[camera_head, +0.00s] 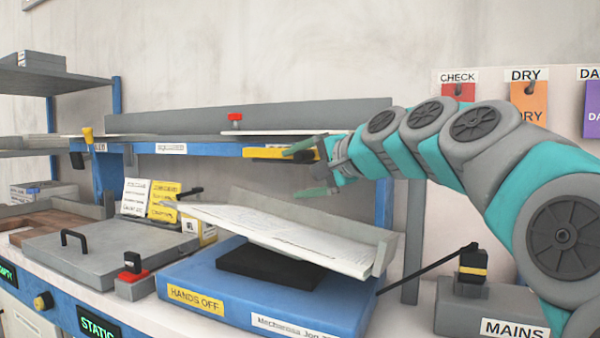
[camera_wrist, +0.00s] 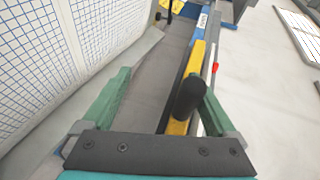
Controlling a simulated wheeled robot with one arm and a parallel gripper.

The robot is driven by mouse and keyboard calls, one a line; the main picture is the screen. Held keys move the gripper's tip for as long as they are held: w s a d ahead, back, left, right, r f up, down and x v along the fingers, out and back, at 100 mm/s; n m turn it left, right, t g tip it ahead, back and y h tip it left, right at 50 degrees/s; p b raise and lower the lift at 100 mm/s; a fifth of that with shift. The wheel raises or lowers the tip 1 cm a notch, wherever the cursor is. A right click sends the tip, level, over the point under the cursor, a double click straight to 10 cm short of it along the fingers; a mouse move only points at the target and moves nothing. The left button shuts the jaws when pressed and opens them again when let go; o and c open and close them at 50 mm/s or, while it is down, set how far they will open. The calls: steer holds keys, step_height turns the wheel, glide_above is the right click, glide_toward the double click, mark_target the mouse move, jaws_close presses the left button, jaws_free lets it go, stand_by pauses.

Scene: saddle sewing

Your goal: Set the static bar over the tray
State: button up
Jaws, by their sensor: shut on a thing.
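The static bar appears to be the yellow bar (camera_head: 268,153) with a black end, level in front of the blue shelf edge. In the wrist view the yellow bar (camera_wrist: 178,127) runs away from me, with a black rounded grip (camera_wrist: 187,97) beside the right finger. My gripper (camera_head: 312,170) is shut on this bar, though its green fingers look well apart in the wrist view (camera_wrist: 160,105). The grey tray (camera_head: 384,252) is tilted on a black block above a blue base, below and partly left of my gripper. A paper stack (camera_head: 290,238) lies in it.
The blue-edged shelf (camera_head: 215,150) runs behind my gripper, with a red knob (camera_head: 236,118) above it. A black lever (camera_head: 440,262) on a block stands right of the tray. A grey lidded box (camera_head: 105,250) and small signs (camera_head: 150,200) stand left.

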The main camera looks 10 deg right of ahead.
steer(key=shift+f, duration=0.15)
stand_by(0.3)
steer(key=v, duration=0.8)
steer(key=shift+b, duration=0.3)
